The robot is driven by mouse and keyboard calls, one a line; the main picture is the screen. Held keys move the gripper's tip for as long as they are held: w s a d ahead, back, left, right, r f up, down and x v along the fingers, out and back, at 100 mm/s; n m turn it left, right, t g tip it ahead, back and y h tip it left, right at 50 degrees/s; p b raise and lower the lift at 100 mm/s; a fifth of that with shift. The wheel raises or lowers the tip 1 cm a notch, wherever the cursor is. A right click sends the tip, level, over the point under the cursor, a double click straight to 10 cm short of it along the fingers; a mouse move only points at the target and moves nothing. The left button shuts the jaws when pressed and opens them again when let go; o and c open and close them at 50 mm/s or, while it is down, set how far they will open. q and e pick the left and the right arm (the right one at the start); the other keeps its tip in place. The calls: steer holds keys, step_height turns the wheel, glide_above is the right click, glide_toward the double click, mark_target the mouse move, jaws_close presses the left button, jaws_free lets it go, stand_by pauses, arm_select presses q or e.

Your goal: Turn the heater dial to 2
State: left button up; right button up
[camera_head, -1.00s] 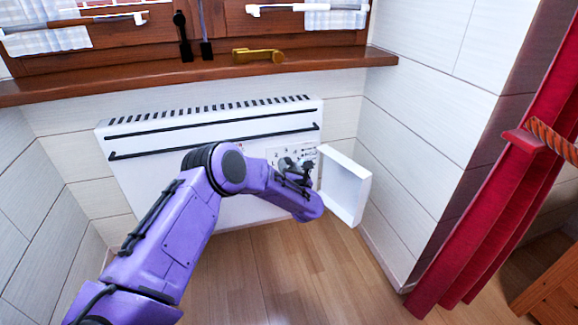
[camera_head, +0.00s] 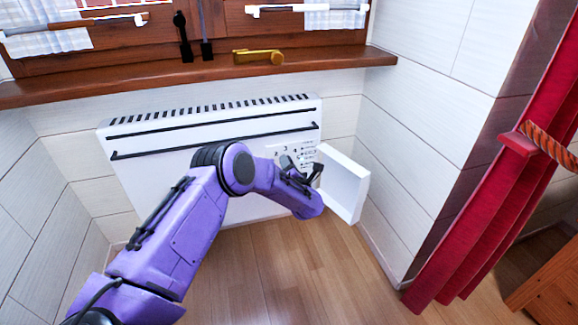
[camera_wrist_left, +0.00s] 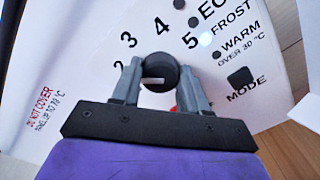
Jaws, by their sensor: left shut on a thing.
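The white heater (camera_head: 150,157) hangs on the wall below the window sill, with its control panel at its right end. In the left wrist view the dark round dial (camera_wrist_left: 158,73) sits on the white panel (camera_wrist_left: 75,75), with a short light mark on its face. Printed numbers 2, 3, 4 and 5 run around the dial. My left gripper (camera_wrist_left: 159,84) has its two grey fingers on either side of the dial, shut on it. In the head view the left gripper (camera_head: 300,172) is at the panel, and the dial is hidden. My right gripper is not in view.
A white cover flap (camera_head: 343,184) stands open just right of the gripper. The wooden sill (camera_head: 200,79) with a yellow handle (camera_head: 258,57) is above the heater. A red curtain (camera_head: 490,200) hangs at right. The wooden floor is clear.

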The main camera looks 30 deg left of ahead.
arm_select(q)
steer(key=o, duration=1.1)
steer(key=shift+c, duration=0.2)
steer(key=p+v, duration=0.3)
steer(key=v, duration=0.7)
steer(key=shift+s+d+p, duration=0.2)
steer(key=shift+s+p, duration=0.1)
steer(key=shift+p, duration=0.05)
